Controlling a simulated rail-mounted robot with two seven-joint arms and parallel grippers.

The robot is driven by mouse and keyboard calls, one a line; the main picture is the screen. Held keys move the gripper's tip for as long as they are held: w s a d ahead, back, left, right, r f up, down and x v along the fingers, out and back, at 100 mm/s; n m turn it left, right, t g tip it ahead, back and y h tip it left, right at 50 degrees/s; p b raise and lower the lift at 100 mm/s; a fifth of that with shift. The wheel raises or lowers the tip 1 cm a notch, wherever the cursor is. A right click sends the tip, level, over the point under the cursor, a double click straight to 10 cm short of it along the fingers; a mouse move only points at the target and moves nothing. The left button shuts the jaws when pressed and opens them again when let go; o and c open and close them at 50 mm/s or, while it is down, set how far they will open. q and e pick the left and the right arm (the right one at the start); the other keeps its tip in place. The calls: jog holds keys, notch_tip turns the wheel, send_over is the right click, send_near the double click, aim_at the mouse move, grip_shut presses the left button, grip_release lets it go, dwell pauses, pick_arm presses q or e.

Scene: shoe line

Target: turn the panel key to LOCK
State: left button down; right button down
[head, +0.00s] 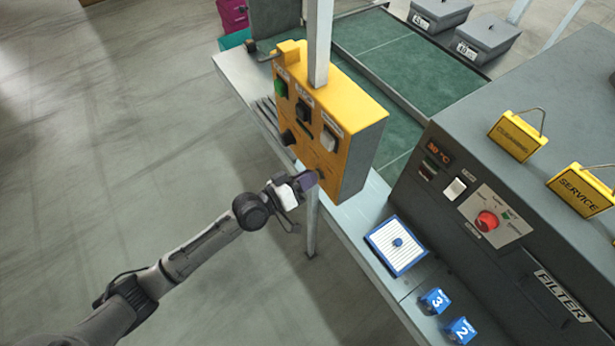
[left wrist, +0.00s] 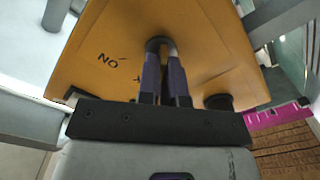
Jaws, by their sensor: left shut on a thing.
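The yellow panel box (head: 352,110) is fixed to a post, with green, black and white switches on its front. My left gripper (head: 312,178) is at the lower right of that front face. In the left wrist view, its two purple fingers (left wrist: 163,68) are closed on the dark panel key (left wrist: 159,43), against the yellow face. The letters "NO" show to the left of the key. The key's other markings and its exact angle are mostly hidden by the fingers. My right gripper is not in view.
A second dark knob (head: 287,137) sits on the panel left of the gripper. A grey machine (head: 450,215) with a red knob stands to the right. A blue-and-white tray (head: 378,244) and blue blocks (head: 434,301) lie on the ledge. The floor at left is clear.

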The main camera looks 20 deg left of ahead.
pick_arm(q)
jog(key=c, duration=1.3)
grip_release()
jog(key=shift+b+v, duration=0.55)
jog(key=shift+v, duration=6.35)
